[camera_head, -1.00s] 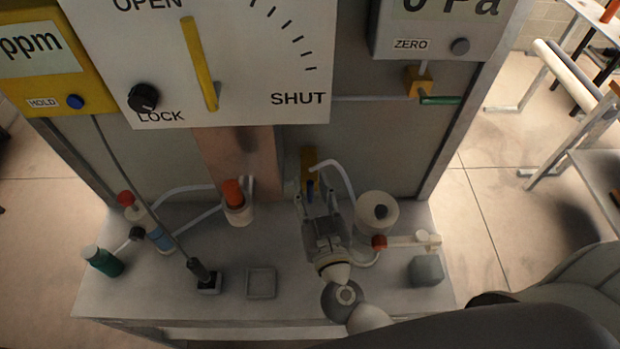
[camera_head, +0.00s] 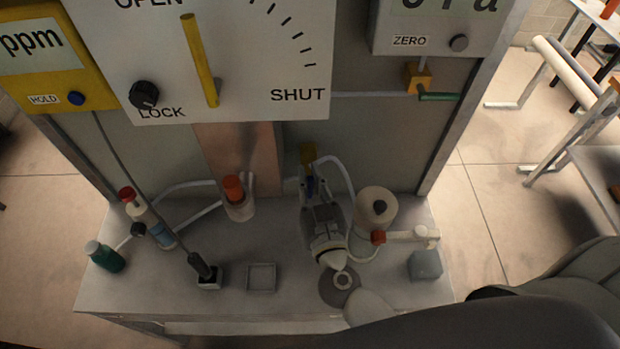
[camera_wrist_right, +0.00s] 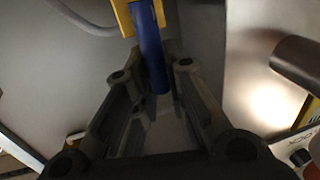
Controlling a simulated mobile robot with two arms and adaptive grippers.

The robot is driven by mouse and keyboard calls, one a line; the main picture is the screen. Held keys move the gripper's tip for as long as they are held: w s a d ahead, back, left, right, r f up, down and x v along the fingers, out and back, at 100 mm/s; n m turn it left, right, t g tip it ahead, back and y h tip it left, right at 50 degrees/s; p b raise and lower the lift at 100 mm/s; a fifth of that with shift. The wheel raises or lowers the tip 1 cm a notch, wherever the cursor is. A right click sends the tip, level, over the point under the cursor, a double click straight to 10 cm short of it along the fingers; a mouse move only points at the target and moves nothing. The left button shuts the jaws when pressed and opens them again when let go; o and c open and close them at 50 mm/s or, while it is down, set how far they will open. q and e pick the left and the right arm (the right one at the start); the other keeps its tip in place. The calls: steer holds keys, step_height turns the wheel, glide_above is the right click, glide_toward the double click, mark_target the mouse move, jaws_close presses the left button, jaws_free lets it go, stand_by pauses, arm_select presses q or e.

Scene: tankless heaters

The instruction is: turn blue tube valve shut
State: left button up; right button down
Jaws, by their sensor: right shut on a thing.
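The valve has a yellow body (camera_head: 307,154) on the lower front of the grey panel, with a blue handle (camera_head: 310,186) hanging down from it. In the right wrist view the blue handle (camera_wrist_right: 150,50) comes down from the yellow body (camera_wrist_right: 126,16) between the two fingers. My right gripper (camera_head: 318,190) is shut on the blue handle, its fingers on either side of it. The fingers partly hide the handle in the head view. A pale tube (camera_head: 340,167) curves off beside the valve. My left gripper is not in view.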

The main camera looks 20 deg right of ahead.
steer(key=shift+d, duration=0.1)
steer(key=shift+s+d+m, duration=0.1)
steer(key=shift+d+m, duration=0.1)
steer(key=shift+m, duration=0.4)
steer(key=s+d+f+m+t+h+b, duration=0.1)
steer(key=d+f+m+h+b, duration=0.2)
steer(key=m+b, duration=0.7)
steer(key=shift+d+f+m+t+h, duration=0.3)
steer(key=shift+d+f+m, duration=0.55)
steer(key=shift+m, duration=3.15)
steer(key=shift+s+a+f, duration=0.1)
steer(key=shift+a+f, duration=0.05)
steer(key=shift+a, duration=0.05)
steer(key=c, duration=1.5)
jaws_free()
steer(key=shift+o, duration=0.2)
